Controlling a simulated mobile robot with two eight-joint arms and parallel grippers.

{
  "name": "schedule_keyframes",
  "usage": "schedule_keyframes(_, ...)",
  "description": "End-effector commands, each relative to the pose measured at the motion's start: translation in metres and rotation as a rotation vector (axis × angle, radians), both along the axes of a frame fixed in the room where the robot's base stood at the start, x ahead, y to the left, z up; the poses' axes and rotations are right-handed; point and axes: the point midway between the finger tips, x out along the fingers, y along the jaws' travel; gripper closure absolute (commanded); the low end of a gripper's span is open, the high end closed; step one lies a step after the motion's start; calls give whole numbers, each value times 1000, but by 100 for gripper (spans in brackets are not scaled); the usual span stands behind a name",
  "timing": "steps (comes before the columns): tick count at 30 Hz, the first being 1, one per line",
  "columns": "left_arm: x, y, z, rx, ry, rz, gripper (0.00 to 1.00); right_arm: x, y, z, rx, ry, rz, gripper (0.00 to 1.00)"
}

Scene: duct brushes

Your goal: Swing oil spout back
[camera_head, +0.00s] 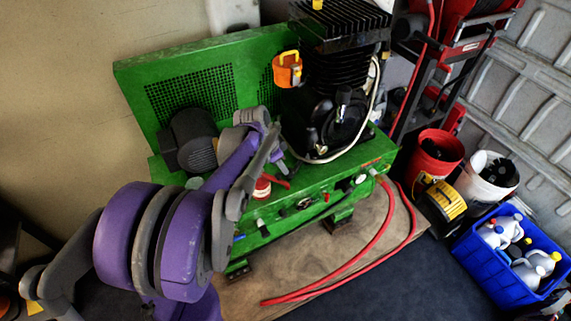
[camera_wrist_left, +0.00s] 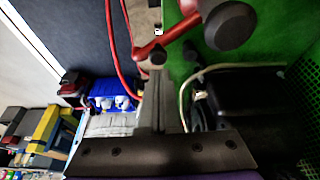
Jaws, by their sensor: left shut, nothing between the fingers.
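The green compressor unit (camera_head: 330,178) stands at the centre of the head view, with a black finned pump (camera_head: 335,75) on top. My left gripper (camera_head: 283,163) is above its deck, shut and empty, between the motor and the pump. A short red bar (camera_head: 276,181) shows just below the gripper, near a red and white fitting (camera_head: 262,188). In the left wrist view, a red bar (camera_wrist_left: 178,35) with a dark round knob (camera_wrist_left: 228,25) lies beyond the shut fingers (camera_wrist_left: 157,95). I cannot tell for certain which part is the oil spout. My right gripper is not in view.
A grey motor (camera_head: 193,140) sits left of the gripper. An orange cup-like part (camera_head: 287,70) is beside the pump. Red hoses (camera_head: 385,235) run over the wooden board. Red and white buckets and a blue crate (camera_head: 490,275) of bottles stand at right.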

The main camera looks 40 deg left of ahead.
Motion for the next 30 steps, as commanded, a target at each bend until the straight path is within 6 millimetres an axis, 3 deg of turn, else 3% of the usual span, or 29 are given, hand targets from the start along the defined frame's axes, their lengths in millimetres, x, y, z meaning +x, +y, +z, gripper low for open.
schedule_keyframes(30,-11,-2,0,-1,0,-139,100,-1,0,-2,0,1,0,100)
